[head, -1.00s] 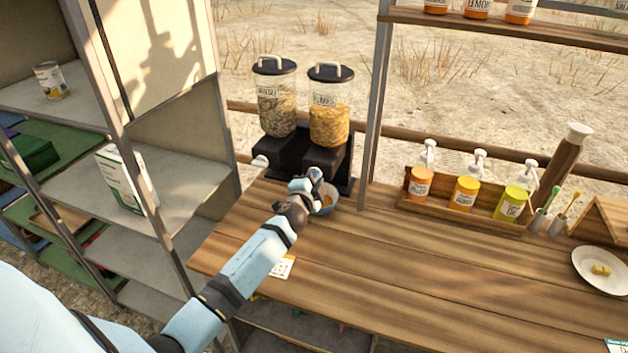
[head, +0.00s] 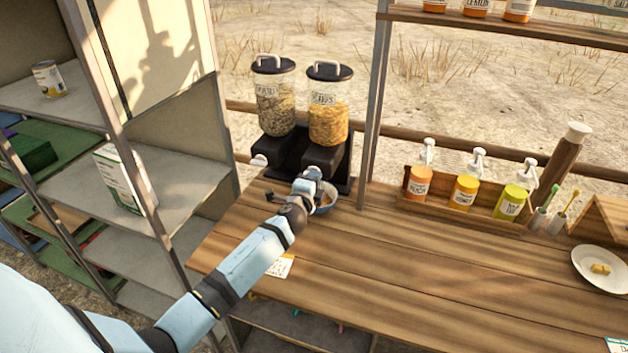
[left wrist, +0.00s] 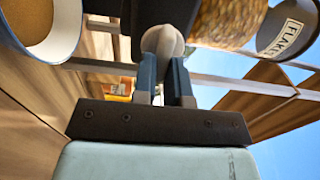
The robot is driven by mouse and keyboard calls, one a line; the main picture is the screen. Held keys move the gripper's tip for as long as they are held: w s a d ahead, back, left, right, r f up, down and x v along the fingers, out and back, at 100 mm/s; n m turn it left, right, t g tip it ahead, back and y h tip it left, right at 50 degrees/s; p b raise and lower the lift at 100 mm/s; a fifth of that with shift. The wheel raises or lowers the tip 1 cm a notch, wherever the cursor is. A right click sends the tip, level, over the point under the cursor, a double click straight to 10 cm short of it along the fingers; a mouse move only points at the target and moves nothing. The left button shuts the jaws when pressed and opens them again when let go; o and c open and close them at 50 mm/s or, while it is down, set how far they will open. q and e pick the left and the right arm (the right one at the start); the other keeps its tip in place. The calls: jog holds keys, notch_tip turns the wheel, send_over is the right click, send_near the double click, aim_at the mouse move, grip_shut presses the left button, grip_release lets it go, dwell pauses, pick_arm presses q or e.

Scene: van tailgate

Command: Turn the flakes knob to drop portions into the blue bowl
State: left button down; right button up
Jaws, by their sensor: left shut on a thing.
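The flakes dispenser (head: 328,122) stands at the back of the wooden counter, its clear canister holding orange-yellow flakes under a black lid. My left gripper (head: 312,181) is at the front of its black base. In the left wrist view the two fingers (left wrist: 166,85) are shut on the pale round flakes knob (left wrist: 163,42). The blue bowl (head: 326,208) stands below, partly hidden by my gripper. Some yellowish contents (left wrist: 25,18) show inside it in the left wrist view. My right gripper is not in view.
A second dispenser (head: 275,108) with a pale knob (head: 259,160) stands just left. A rack of pump bottles (head: 463,205) is to the right, with a plate (head: 600,268) further right. A grey shelf unit (head: 170,185) borders the left. The middle counter is clear.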

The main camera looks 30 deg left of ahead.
pick_arm(q)
jog(key=c, duration=1.2)
grip_release()
jog(key=shift+o, duration=0.2)
jog(key=b+v, duration=0.1)
jog(key=v, duration=1.2)
jog(key=shift+s+d, duration=0.15)
jog(key=shift+s, duration=0.2)
